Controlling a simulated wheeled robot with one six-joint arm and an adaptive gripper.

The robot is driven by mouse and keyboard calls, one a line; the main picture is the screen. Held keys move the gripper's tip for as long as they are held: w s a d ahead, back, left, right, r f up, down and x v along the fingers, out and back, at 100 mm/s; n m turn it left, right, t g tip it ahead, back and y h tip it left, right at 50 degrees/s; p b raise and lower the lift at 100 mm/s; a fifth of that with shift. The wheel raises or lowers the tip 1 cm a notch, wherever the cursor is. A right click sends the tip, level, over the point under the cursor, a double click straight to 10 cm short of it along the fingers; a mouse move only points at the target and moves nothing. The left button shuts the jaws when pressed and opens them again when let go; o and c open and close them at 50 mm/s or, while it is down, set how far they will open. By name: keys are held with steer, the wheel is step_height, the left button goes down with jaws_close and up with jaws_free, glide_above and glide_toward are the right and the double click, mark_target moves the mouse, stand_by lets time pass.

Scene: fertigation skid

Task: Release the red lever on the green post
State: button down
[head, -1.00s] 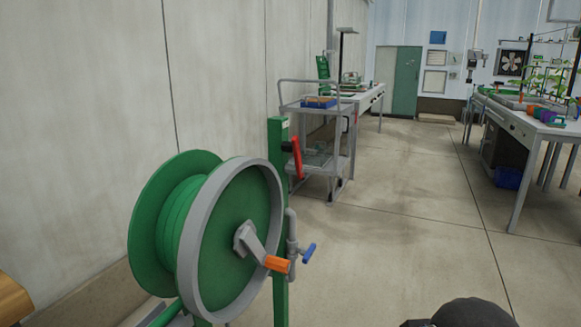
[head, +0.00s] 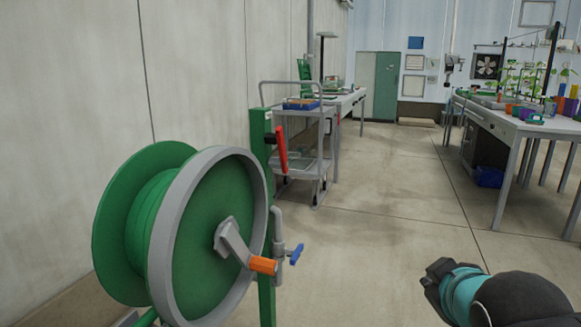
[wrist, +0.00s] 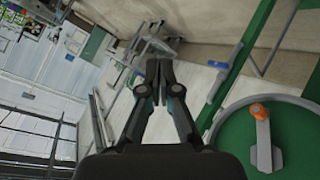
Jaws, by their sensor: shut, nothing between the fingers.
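The green post (head: 262,180) stands upright behind the hose reel in the head view. The red lever (head: 281,149) is on the right side of its upper part, hanging nearly upright with a slight tilt. In the wrist view the post (wrist: 247,62) runs diagonally at the upper right; I cannot make out the red lever there. My gripper (wrist: 159,66) is shut and empty in the wrist view, apart from the post, with the post to its right in the picture.
A green hose reel (head: 215,235) with an orange crank handle (head: 263,265) stands in front of the post. A blue-handled tap (head: 296,254) sticks out beside it. A grey cart (head: 300,165) stands behind. The floor to the right is open, up to a workbench (head: 500,125).

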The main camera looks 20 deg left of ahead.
steer(key=w+a+r+n+t+y+b, duration=0.3)
steer(key=w+a+n, duration=0.3)
steer(key=a+n, duration=0.15)
steer(key=n+t+y+b, duration=0.1)
steer(key=n+y+b, duration=0.4)
steer(key=n+y, duration=0.65)
glide_toward(282, 150)
steer(key=s+n+h, duration=0.1)
steer(key=s+h, duration=0.1)
steer(key=s, duration=0.6)
steer(key=shift+w+a+r+p, duration=0.4)
steer(key=shift+w+a+r, duration=0.45)
steer(key=shift+w, duration=1)
steer(key=shift+w+a+r+p, duration=0.35)
steer(key=shift+w+a+r, duration=0.25)
steer(key=shift+w+a, duration=0.9)
steer(key=shift+w+a+r+p, duration=0.4)
steer(key=shift+w+a+r, duration=0.25)
steer(key=shift+w, duration=1.55)
steer(key=shift+d+r, duration=0.1)
